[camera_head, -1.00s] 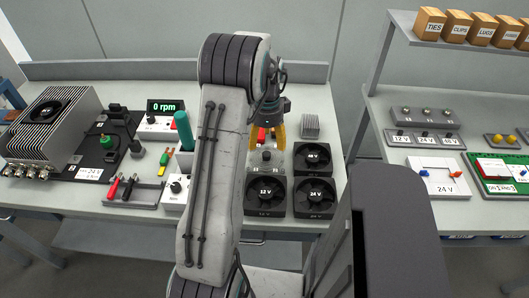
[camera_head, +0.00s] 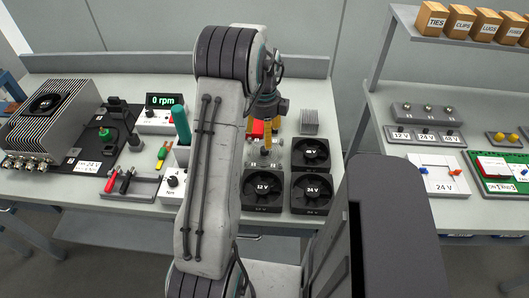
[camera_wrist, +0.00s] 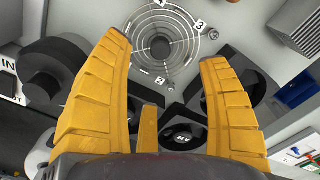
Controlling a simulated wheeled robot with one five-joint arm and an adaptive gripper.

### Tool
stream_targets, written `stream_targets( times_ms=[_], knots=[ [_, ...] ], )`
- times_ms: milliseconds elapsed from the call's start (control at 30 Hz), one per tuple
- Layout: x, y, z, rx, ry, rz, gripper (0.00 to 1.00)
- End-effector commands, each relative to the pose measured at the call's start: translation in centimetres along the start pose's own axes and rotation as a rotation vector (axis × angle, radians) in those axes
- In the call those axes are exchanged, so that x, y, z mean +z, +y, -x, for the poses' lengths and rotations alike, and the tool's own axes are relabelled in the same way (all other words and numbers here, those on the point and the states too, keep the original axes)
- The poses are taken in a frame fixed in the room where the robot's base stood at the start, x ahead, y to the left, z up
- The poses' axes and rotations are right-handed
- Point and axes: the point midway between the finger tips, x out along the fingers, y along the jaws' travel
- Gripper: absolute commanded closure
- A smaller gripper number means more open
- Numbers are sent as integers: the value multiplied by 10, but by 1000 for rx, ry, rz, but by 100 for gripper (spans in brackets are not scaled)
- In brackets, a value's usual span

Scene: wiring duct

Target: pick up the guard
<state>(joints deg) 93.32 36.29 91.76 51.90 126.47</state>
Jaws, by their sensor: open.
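The guard (camera_wrist: 160,46) is a round wire grille with concentric rings and numbered tags, lying flat on the grey bench in the wrist view. In the head view my gripper (camera_head: 265,130) is partly behind my arm.
Black fans, including the 48 V (camera_head: 311,154), 24 V (camera_head: 312,191) and 12 V (camera_head: 262,189) ones, stand just right of and in front of the guard's area. A finned heat sink (camera_head: 309,122) stands behind them. A green-handled tool (camera_head: 181,126) stands upright to the left.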

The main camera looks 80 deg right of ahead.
Motion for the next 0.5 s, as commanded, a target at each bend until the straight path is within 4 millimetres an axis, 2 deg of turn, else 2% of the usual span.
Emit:
stream_targets(
  times_ms=[367,500],
  knots=[
    [0,2,-26,3,2,-22,31],
    [-1,6,-41,5,4,-21,31]
  ],
)
